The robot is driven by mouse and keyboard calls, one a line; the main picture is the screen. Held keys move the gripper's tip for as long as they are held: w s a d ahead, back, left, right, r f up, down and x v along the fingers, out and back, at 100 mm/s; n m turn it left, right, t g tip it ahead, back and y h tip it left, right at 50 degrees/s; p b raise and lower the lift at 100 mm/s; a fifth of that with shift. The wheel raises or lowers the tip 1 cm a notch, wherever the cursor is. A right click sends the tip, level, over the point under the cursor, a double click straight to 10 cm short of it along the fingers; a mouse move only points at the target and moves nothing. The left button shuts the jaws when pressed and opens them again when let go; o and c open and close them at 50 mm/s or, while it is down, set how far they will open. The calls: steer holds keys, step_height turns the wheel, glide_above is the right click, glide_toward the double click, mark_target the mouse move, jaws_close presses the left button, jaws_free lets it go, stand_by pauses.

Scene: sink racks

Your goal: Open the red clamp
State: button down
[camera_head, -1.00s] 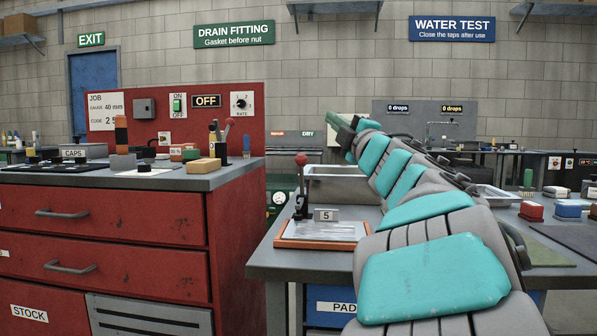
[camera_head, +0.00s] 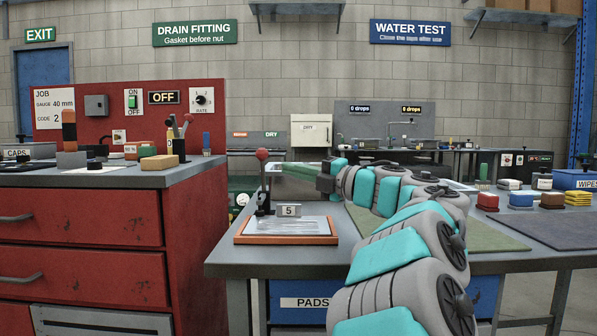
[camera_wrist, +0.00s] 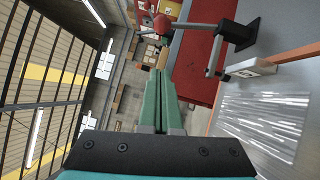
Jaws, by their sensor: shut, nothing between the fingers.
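The red clamp (camera_head: 263,182) has a round red knob on an upright lever and a dark base. It stands at the back left of an orange-framed tray (camera_head: 240,238), beside a tag marked 5 (camera_head: 288,211). My gripper (camera_head: 287,168) is to the right of the clamp at about knob height, its green fingers pointing left. In the wrist view, my gripper (camera_wrist: 155,75) shows its two fingers together with nothing between them. The clamp's red knob (camera_wrist: 162,24) appears beyond the fingertips, with a visible gap, and its lever runs right to the dark base.
The tray lies on a grey bench (camera_head: 225,262). A red cabinet (camera_head: 80,230) with tools on top stands to the left, across a gap. Coloured blocks (camera_head: 520,199) and dark mats (camera_head: 545,228) lie on the right. A sink tray is partly behind my arm.

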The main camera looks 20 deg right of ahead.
steer(key=w+a+r, duration=0.1)
steer(key=w+a, duration=0.2)
steer(key=w, duration=0.5)
steer(key=shift+w+a+r, duration=0.15)
steer(key=shift+w+r, duration=0.1)
steer(key=shift+w, duration=0.05)
steer(key=shift+r+p, duration=0.1)
steer(key=shift+p, duration=0.2)
